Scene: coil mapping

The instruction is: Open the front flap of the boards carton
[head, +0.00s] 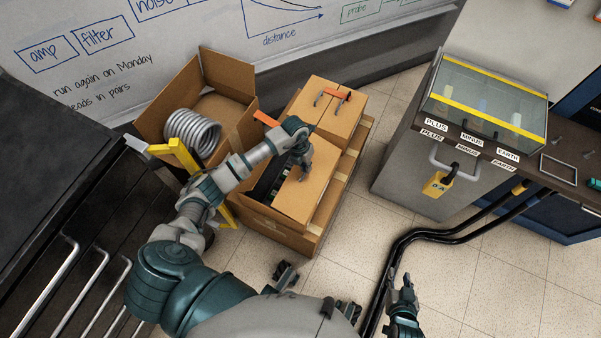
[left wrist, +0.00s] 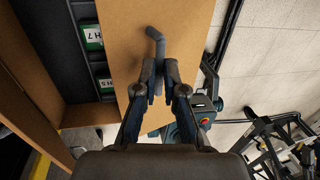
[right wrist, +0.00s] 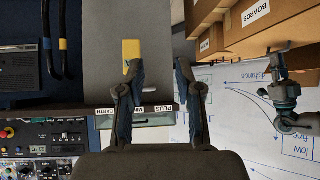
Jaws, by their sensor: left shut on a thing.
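My left gripper (head: 302,168) is over this flap. In the left wrist view, my left gripper (left wrist: 158,72) is shut on a grey bent handle (left wrist: 156,42) at the flap (left wrist: 190,30). Green-labelled boards (left wrist: 92,38) show in the opening.
An open carton (head: 240,125) with a silver coil (head: 193,132) stands at the left, with a yellow frame (head: 182,155) before it. Black cables (head: 430,235) cross the floor; tiles between are clear.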

